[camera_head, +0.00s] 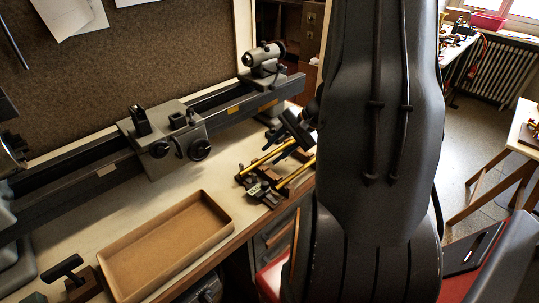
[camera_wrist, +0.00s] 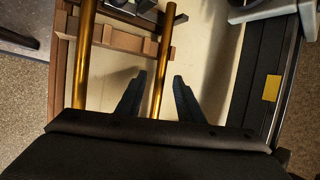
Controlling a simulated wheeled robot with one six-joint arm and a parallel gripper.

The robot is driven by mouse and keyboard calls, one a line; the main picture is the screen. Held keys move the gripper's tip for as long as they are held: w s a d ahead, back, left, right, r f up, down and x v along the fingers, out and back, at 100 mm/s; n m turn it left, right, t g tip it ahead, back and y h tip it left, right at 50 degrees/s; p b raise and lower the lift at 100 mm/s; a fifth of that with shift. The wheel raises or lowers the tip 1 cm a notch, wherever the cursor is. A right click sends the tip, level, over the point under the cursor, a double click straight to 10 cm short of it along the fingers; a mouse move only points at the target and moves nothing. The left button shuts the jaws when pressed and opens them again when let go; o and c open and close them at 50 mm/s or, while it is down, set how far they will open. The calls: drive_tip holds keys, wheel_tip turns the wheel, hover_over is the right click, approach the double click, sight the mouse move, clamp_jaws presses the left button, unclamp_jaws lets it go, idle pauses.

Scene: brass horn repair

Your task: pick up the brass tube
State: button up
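Two brass tubes lie side by side on a small wooden rack near the bench's front edge. In the wrist view one brass tube (camera_wrist: 163,50) runs between the fingers of my gripper (camera_wrist: 160,76). The other brass tube (camera_wrist: 86,55) is to the left, outside the fingers. My gripper is open, with a gap visible on each side of the tube between them. In the head view the tubes (camera_head: 266,158) show as short golden lengths, partly hidden by my gripper (camera_head: 291,128) and arm. The wooden rack (camera_wrist: 130,39) shows beneath the tubes in the wrist view.
A lathe (camera_head: 165,142) stretches along the back of the bench. An empty cardboard-coloured tray (camera_head: 228,222) sits to the left of the rack. A dark clamp-like tool (camera_head: 62,268) stands at the lower left. My arm hides much of the head view's right side.

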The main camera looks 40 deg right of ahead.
drive_tip(key=shift+c, duration=0.6)
clamp_jaws()
